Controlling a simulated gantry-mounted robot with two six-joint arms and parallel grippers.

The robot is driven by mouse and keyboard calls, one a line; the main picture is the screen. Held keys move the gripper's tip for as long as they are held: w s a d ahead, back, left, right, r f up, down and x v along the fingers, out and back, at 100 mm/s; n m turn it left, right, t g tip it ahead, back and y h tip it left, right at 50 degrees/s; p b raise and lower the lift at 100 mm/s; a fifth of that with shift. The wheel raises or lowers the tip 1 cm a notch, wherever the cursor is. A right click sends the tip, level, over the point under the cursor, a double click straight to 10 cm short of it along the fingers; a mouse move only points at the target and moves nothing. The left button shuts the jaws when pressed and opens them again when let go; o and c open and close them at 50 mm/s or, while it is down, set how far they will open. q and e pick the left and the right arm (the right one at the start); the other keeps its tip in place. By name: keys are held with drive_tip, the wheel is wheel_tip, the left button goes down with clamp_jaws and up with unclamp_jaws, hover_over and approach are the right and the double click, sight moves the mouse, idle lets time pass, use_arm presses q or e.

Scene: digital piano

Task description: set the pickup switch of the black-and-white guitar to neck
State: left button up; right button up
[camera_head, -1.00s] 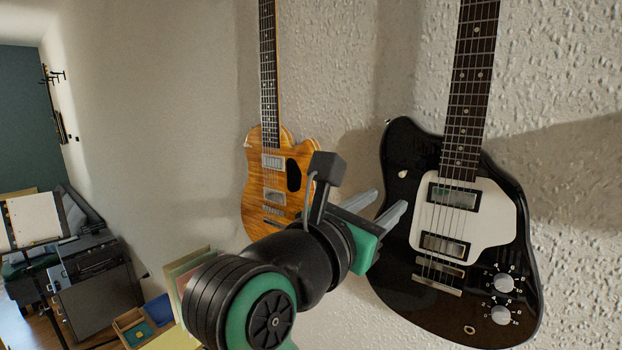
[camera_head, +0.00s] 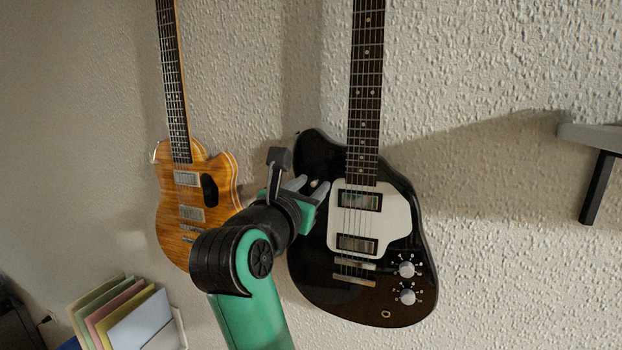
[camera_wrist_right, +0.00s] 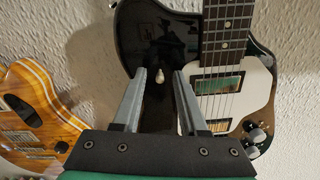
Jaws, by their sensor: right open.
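The black-and-white guitar (camera_head: 330,290) hangs on the wall, with a black body and a white pickguard (camera_head: 397,215). Its pickup switch has a small cream tip on the black upper-left part of the body, and it shows clearly in the right wrist view (camera_wrist_right: 159,77). My right gripper (camera_head: 311,184) is open in front of that part of the body. In the wrist view its two grey fingers (camera_wrist_right: 160,73) stand on either side of the switch tip, with nothing held. I cannot tell how far the fingertips are from the guitar. My left gripper is not in view.
An orange wood guitar (camera_head: 176,222) hangs to the left, partly behind my right arm. Two knobs with pale caps (camera_head: 407,270) sit low on the black guitar. A grey shelf (camera_head: 590,137) juts out at the right. Coloured folders (camera_head: 135,318) stand at lower left.

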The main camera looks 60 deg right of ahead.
drive_tip(key=shift+d, duration=0.15)
clamp_jaws()
